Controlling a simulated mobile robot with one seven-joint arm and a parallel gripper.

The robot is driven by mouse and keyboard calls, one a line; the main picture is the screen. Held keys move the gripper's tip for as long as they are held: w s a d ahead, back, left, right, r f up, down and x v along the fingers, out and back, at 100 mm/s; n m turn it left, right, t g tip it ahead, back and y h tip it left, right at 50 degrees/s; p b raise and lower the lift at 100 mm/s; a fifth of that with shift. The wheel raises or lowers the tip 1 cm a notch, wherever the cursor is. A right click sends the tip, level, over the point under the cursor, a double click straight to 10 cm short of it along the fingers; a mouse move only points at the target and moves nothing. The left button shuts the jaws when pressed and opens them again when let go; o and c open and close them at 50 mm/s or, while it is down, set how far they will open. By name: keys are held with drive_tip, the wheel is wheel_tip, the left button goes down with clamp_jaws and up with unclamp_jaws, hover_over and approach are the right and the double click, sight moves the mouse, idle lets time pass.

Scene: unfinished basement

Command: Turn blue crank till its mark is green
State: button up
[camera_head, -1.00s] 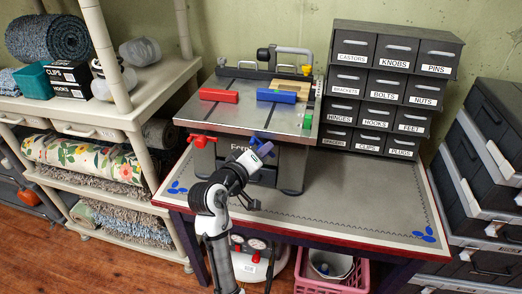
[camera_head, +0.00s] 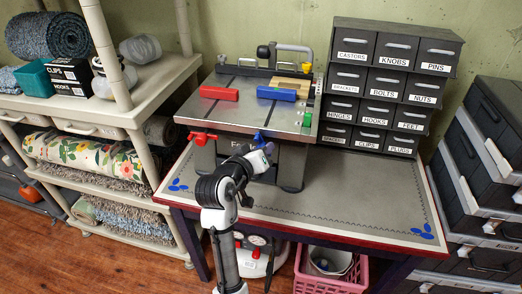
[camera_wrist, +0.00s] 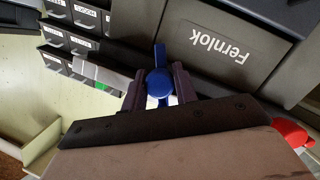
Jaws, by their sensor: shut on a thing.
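The blue crank (camera_head: 260,138) is on the front of the grey bench machine, below its tabletop edge. In the wrist view the blue crank (camera_wrist: 159,82) shows a round hub with a short arm on each side of it, standing between the two dark fingers. My gripper (camera_wrist: 160,88) is shut on the crank. In the head view my gripper (camera_head: 264,152) is at the machine's front, mostly hidden behind my wrist. I cannot make out the crank's mark or its colour in either view.
A red crank (camera_head: 202,137) is on the machine's front left; its red part (camera_wrist: 291,134) is close to my gripper in the wrist view. A small green part (camera_head: 307,119) is on the machine's right side. Labelled drawers (camera_head: 367,112) stand right. The bench's front right is clear.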

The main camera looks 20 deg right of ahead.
drive_tip(key=o, duration=1)
drive_tip(key=shift+c, duration=0.2)
drive_tip(key=shift+a, duration=0.1)
drive_tip(key=p+v, duration=0.8)
drive_tip(key=v, duration=0.5)
drive_tip(key=shift+s+a+r, duration=0.15)
drive_tip(key=shift+s+a, duration=0.05)
drive_tip(key=shift+s, duration=0.05)
